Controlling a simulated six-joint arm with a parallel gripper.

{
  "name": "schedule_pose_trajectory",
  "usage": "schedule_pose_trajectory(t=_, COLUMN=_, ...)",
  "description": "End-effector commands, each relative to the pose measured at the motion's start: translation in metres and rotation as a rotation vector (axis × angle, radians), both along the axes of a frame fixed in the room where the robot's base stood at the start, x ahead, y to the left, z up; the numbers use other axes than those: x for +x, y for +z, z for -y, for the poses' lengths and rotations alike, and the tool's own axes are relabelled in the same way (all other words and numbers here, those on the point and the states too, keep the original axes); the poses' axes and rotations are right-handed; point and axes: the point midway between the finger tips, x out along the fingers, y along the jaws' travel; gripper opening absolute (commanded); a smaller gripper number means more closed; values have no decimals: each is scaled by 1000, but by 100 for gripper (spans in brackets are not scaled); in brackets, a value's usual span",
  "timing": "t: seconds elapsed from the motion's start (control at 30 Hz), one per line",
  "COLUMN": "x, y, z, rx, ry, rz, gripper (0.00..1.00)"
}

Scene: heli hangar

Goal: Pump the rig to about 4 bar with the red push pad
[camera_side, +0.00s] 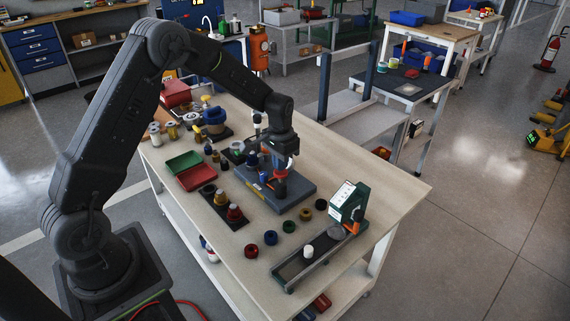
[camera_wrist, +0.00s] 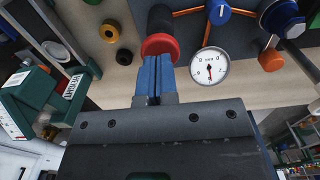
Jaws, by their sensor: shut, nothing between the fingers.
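The red push pad (camera_wrist: 160,46) sits on a dark cylinder of the pump rig, whose grey base plate (camera_side: 293,200) lies on the bench. My gripper (camera_wrist: 154,80) is shut and empty, its blue fingers together and their tips right at the pad; whether they touch it I cannot tell. In the side view my gripper (camera_side: 282,163) points down over the rig, and the pad (camera_side: 281,174) shows just under it. The round white gauge (camera_wrist: 209,67) is right of the pad in the wrist view. Its red needle points roughly downward; the numbers are too small to read surely.
Beside the gauge are a blue cap (camera_wrist: 218,12), a blue knob (camera_wrist: 283,17) and orange pipes. A green stand (camera_side: 349,203) with a rail is at the right. Green (camera_side: 183,161) and red (camera_side: 197,178) trays lie left. Several coloured rings lie in front.

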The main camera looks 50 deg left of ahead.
Motion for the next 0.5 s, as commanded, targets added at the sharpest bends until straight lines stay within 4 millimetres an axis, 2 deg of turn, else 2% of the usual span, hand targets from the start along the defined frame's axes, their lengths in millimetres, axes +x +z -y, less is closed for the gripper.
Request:
schedule_pose_trajectory(t=0.37, x=1, y=1, z=0, rx=0, ry=0, rz=2, gripper=0)
schedule_pose_trajectory(t=0.5, x=1, y=10, z=0, rx=1, ry=0, rz=5, gripper=0)
